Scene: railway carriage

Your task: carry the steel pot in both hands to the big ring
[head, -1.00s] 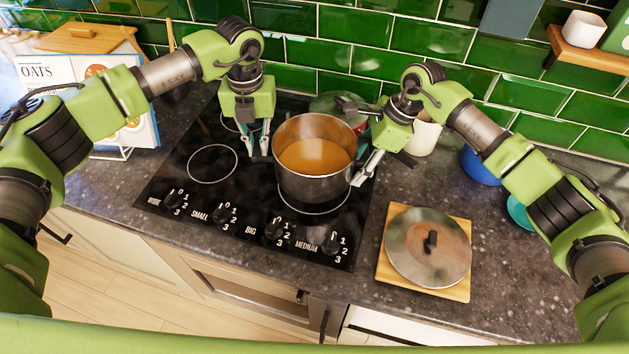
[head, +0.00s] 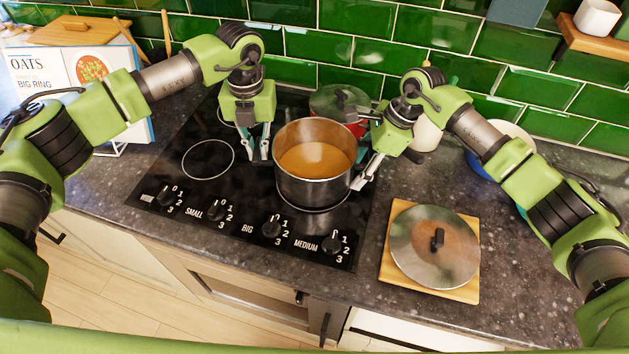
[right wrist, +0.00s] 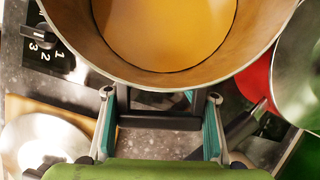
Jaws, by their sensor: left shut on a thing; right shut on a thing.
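The steel pot (head: 313,185), holding orange-brown soup (head: 314,160), is upright over the right part of the black hob. A white ring shows just below its base; I cannot tell whether it touches the hob. My left gripper (head: 258,146) is shut on the pot's left handle, mostly hidden. My right gripper (head: 366,174) is shut on the right handle. In the right wrist view the dark handle (right wrist: 160,118) lies between the fingers, under the pot's rim (right wrist: 165,78). Another white ring (head: 208,177) is bare on the hob at left. The word BIG is printed by a knob.
A red pot (head: 356,128) with a glass lid stands behind the steel pot. Knobs line the hob's front.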

